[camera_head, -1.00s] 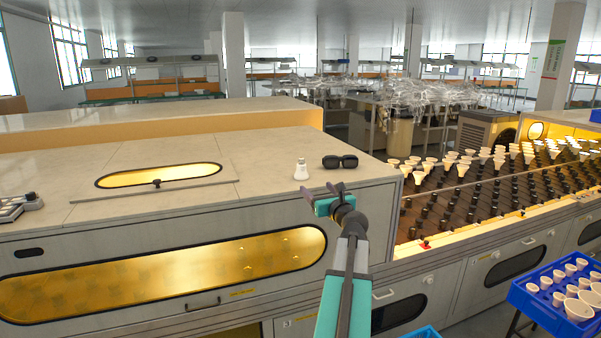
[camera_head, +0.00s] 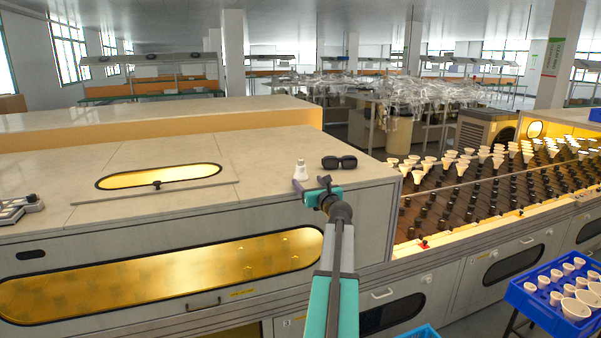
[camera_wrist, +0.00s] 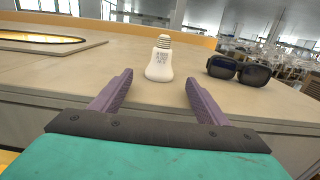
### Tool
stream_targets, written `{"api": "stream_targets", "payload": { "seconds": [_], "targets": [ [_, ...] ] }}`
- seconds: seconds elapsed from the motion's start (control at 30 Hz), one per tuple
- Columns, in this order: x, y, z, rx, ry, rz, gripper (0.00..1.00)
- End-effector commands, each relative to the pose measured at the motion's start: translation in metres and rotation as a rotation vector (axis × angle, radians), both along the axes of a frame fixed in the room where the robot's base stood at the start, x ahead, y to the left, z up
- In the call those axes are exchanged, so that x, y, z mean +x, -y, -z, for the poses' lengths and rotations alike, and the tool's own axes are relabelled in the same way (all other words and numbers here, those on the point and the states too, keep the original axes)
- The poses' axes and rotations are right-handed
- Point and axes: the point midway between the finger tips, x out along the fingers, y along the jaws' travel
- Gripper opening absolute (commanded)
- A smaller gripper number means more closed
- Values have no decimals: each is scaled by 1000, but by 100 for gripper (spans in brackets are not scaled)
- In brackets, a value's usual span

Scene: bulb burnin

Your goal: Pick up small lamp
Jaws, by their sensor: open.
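The small lamp (camera_head: 300,170) is a white bulb with a metal screw base. It stands upright, screw end up, near the front edge of the pale machine top, left of the dark glasses. It also shows in the wrist view (camera_wrist: 160,62), straight ahead and centred between the fingers but beyond their tips. My gripper (camera_head: 311,185) is just in front of and slightly right of the lamp in the head view. In the wrist view my gripper (camera_wrist: 158,82) has its two purple fingers spread apart, with nothing between them.
Dark glasses (camera_head: 339,162) lie close to the lamp's right. A long cabinet (camera_head: 130,195) with yellow windows bears the lamp. Left of the lamp is a framed yellow window (camera_head: 160,176). Racks of bulbs (camera_head: 490,180) and a blue crate (camera_head: 535,305) are at right.

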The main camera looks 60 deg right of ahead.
Motion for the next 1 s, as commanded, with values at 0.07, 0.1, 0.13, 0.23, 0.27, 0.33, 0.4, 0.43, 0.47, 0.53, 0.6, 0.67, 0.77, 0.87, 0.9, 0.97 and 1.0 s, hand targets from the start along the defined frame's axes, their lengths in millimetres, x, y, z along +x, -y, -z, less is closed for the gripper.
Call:
{"api": "stream_targets", "payload": {
  "seconds": [0.07, 0.1, 0.13, 0.23, 0.27, 0.33, 0.4, 0.43, 0.47, 0.53, 0.6, 0.67, 0.77, 0.87, 0.9, 0.97, 1.0],
  "targets": [
    [4, 3, 0, 0, 0, 0, 68],
    [5, 4, 0, 0, 0, 0, 68],
    [5, 4, 0, 0, 0, 0, 68],
    [6, 4, 0, -1, -1, 0, 68],
    [6, 4, 0, -1, -1, 0, 68],
    [5, 4, 0, -1, -1, 0, 68],
    [6, 3, 0, -1, -1, -1, 68],
    [6, 3, 0, -1, -1, -1, 68],
    [6, 3, 0, 0, 0, -1, 68],
    [7, 4, 0, 1, -1, -2, 68],
    [9, 6, 0, 0, -1, -2, 68],
    [12, 8, 0, 0, -1, -2, 68],
    [19, 13, 0, 1, 0, -2, 68],
    [26, 19, 0, 1, 0, -2, 68],
    [30, 22, 0, 1, -1, -2, 68],
    [35, 25, 0, 0, -1, -2, 68],
    [37, 27, 0, 1, -1, -2, 68]
  ]
}}
